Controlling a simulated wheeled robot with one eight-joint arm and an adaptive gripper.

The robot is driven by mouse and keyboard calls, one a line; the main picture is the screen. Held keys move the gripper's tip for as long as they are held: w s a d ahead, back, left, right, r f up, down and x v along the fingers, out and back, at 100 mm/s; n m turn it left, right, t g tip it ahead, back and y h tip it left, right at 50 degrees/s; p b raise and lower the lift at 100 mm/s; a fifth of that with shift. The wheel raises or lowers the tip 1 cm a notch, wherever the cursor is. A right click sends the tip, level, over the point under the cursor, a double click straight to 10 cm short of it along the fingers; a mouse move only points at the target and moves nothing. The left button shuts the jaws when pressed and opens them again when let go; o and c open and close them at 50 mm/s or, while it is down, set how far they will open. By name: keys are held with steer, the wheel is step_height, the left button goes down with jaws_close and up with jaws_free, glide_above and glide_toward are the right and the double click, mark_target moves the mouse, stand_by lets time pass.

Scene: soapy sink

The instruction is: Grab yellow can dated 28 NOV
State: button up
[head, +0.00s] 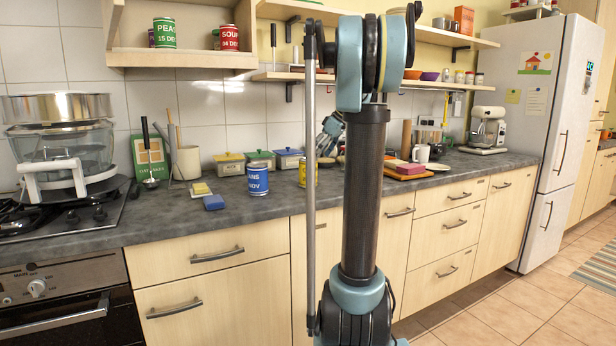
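A yellow can (302,176) stands upright on the grey counter, just right of a blue can. My arm's upright rod crosses in front of it, and its label and date cannot be read. A blue can (258,179) with white lettering stands to its left. Teal and dark parts of my wrist show partly behind my arm column, above and right of the yellow can. The column hides much of that end, so I cannot tell the fingers' state or whether anything is held.
Yellow, green and blue tubs (259,159) stand behind the cans. A yellow sponge (201,189) and blue sponge (214,202) lie left. A green can (164,33) and red can (229,38) stand on the shelf (180,58). The counter front (160,226) is clear.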

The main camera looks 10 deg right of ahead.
mark_target(308, 170)
steer(key=shift+x, duration=4.65)
steer(key=c, duration=1.5)
